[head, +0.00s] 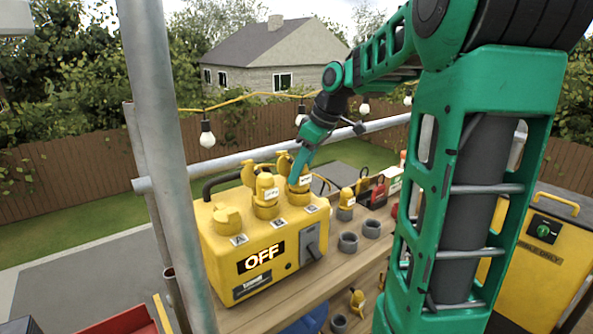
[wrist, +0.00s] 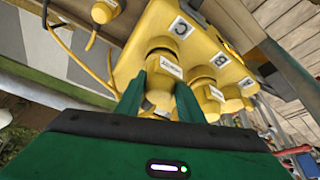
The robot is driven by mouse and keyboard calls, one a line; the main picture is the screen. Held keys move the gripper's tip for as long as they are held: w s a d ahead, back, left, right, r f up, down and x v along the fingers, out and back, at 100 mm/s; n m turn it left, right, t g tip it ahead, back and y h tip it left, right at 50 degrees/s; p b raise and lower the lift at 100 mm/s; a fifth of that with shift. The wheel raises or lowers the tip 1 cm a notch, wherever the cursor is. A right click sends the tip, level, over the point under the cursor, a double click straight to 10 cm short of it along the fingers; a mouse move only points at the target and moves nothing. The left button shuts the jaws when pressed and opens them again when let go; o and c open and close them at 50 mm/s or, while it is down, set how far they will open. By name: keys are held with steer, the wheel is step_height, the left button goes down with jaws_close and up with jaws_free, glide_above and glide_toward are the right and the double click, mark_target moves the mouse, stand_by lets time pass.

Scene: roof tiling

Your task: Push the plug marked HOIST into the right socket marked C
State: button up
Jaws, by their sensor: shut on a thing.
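The yellow power box (head: 228,252) stands on a wooden deck, with a lit OFF display on its front and sockets along its top. My gripper (head: 299,176) is shut on a yellow plug (head: 303,186) with a white label, at the right end of the top. In the wrist view my gripper's green fingers (wrist: 162,84) clasp this plug (wrist: 160,92) beside the plate marked C (wrist: 181,28). Another labelled plug (head: 265,187) stands in socket B. Socket A (head: 227,217) is capped.
A grey scaffold pole (head: 172,150) rises at the near left, and a rail (head: 230,163) runs behind the box. A yellow cabinet (head: 555,235) is at the right.

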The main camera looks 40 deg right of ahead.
steer(key=shift+f, duration=0.25)
steer(key=o, duration=0.9)
steer(key=v, duration=1.1)
steer(key=shift+s+a+f, duration=0.1)
stand_by(0.6)
steer(key=s+a+f+m+g+h, duration=0.1)
steer(key=s+a+f+m+g, duration=0.1)
steer(key=s+f+m, duration=0.4)
steer(key=s+a+f+m+g+h, duration=0.1)
steer(key=s+f+m, duration=0.5)
steer(key=s+f, duration=0.8)
steer(key=s+a+g, duration=0.1)
steer(key=s+a, duration=0.1)
steer(key=s, duration=0.2)
steer(key=shift+s+f, duration=0.25)
steer(key=shift+s, duration=0.1)
